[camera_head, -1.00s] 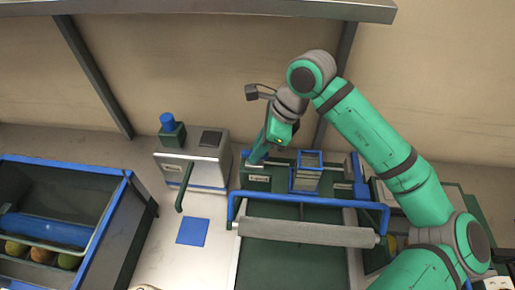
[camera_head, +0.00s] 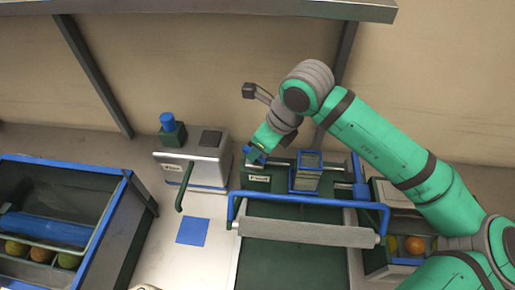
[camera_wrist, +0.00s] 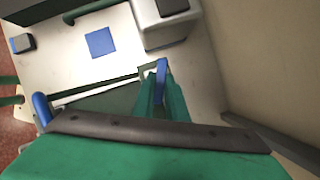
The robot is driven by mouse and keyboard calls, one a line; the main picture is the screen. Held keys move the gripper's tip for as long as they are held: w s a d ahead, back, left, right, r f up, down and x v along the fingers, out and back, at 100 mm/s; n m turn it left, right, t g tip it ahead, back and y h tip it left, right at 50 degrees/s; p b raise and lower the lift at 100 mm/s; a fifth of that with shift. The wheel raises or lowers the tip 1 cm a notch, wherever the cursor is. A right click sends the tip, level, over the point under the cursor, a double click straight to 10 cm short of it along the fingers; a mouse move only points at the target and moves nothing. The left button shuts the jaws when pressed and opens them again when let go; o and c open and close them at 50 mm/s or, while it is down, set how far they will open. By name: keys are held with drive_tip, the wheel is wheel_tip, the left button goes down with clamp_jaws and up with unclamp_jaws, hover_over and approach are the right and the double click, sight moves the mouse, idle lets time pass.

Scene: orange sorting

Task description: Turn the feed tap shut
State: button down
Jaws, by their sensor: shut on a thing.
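The feed tap's blue handle (camera_wrist: 161,66) shows between my fingers in the wrist view. It stands on a dark green block with a white label (camera_head: 258,178), at the back of the conveyor in the head view. My gripper (camera_head: 254,155) comes down to it from the upper right and is shut on the handle. In the wrist view, both green fingers of my gripper (camera_wrist: 161,88) close around the blue handle. The fingers hide the handle's lower part and its base.
A grey machine (camera_head: 194,163) with a dark green lever stands just left of the tap. A blue-framed clear box (camera_head: 305,172) is close on the right. A blue rail (camera_head: 310,200) and grey roller (camera_head: 306,232) cross in front. A fruit bin (camera_head: 100,225) is far left.

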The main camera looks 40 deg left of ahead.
drive_tip(key=m+t, duration=0.1)
drive_tip(key=m, duration=0.2)
drive_tip(key=m+t, duration=0.1)
drive_tip(key=m, duration=0.2)
drive_tip(key=shift+s, duration=0.2)
drive_tip(key=m+t+h, duration=0.1)
drive_tip(key=m, duration=0.2)
drive_tip(key=m+t+h, duration=0.1)
drive_tip(key=m, duration=0.2)
drive_tip(key=shift+s+a+m, duration=0.1)
drive_tip(key=shift+a+m, duration=0.05)
drive_tip(key=shift+m, duration=0.25)
drive_tip(key=c, duration=1.8)
unclamp_jaws()
drive_tip(key=shift+o, duration=0.2)
drive_tip(key=shift+r, duration=0.15)
drive_tip(key=v, duration=1)
drive_tip(key=shift+s+r, duration=0.2)
drive_tip(key=shift+r, duration=0.05)
